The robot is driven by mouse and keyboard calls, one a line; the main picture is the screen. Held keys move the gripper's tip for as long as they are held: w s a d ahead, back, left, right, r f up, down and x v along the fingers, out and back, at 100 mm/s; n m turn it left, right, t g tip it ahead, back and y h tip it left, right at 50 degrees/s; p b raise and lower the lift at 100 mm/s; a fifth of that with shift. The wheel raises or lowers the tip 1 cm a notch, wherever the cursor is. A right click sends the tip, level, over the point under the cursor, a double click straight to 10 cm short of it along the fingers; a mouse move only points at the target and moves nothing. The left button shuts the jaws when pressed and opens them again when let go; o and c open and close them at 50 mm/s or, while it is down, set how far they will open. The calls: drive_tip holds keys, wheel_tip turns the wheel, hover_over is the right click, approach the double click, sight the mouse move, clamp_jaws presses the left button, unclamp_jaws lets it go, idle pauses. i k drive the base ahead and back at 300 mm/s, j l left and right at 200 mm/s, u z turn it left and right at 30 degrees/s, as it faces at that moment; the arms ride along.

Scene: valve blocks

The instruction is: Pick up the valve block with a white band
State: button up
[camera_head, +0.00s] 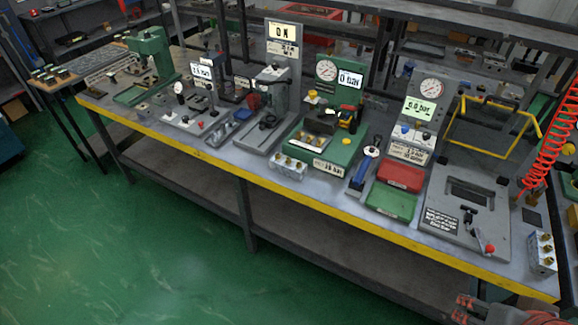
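A silver valve block (288,167) with several brass fittings on top lies near the front edge of the workbench, left of the middle. A second silver valve block (541,252) with brass fittings stands at the bench's right front corner. At this size I cannot tell which block carries a white band. A dark grey and reddish part, seemingly my gripper (482,309), shows at the bottom right edge of the picture, in front of the bench and apart from both blocks. It is cut off by the frame, and its fingers cannot be made out clearly.
The workbench (330,203) has a yellow front edge. A green test stand (335,150) with a gauge, red and green trays (400,174), a grey plate fixture (463,215) and a red coiled hose (562,120) crowd it. The green floor (130,240) in front is clear.

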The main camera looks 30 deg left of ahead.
sight(295, 169)
drive_tip(key=u, duration=1.35)
drive_tip(key=i+l+u, duration=1)
drive_tip(key=l, duration=0.1)
